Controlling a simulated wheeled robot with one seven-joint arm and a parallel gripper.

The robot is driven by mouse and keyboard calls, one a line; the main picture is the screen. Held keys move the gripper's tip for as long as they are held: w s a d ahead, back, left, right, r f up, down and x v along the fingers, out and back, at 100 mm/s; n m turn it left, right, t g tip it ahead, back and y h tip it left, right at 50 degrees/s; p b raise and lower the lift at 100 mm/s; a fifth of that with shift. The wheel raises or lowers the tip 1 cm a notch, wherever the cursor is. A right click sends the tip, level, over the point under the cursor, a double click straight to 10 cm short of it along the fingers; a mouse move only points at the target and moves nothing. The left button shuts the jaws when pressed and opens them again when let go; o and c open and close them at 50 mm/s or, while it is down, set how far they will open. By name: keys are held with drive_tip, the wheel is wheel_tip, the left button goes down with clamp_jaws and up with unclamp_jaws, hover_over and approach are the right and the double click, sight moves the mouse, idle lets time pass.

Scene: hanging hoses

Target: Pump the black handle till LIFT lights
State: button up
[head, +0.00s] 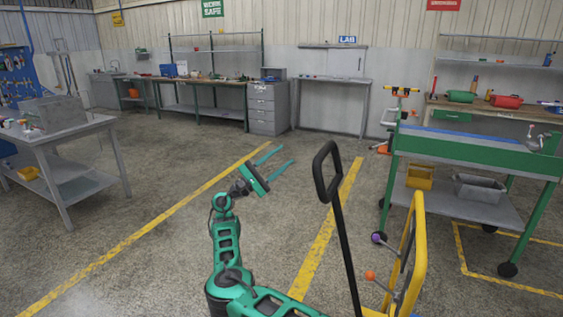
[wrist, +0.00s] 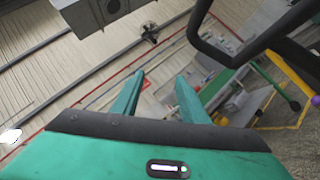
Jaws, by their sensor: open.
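The black handle (head: 337,215) is a long bar with a closed loop grip at its top. It stands tilted slightly, right of centre in the head view, and its loop (wrist: 208,50) shows at the upper right of the wrist view. My gripper (head: 275,155) is to the left of the loop, with its two green fingers apart and nothing between them. In the wrist view the fingers (wrist: 160,85) are also spread and empty, with the loop up and to their right. The handle's lower end is cut off by the frame. I see no LIFT light.
A yellow frame (head: 416,250) with an orange knob (head: 370,275) and a purple knob (head: 378,237) stands right of the handle. A green cart (head: 470,148) is behind it. A grey table (head: 80,128) stands at left. The floor between is clear.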

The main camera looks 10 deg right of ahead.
drive_tip(key=v, duration=1)
drive_tip(key=shift+a+f, duration=0.3)
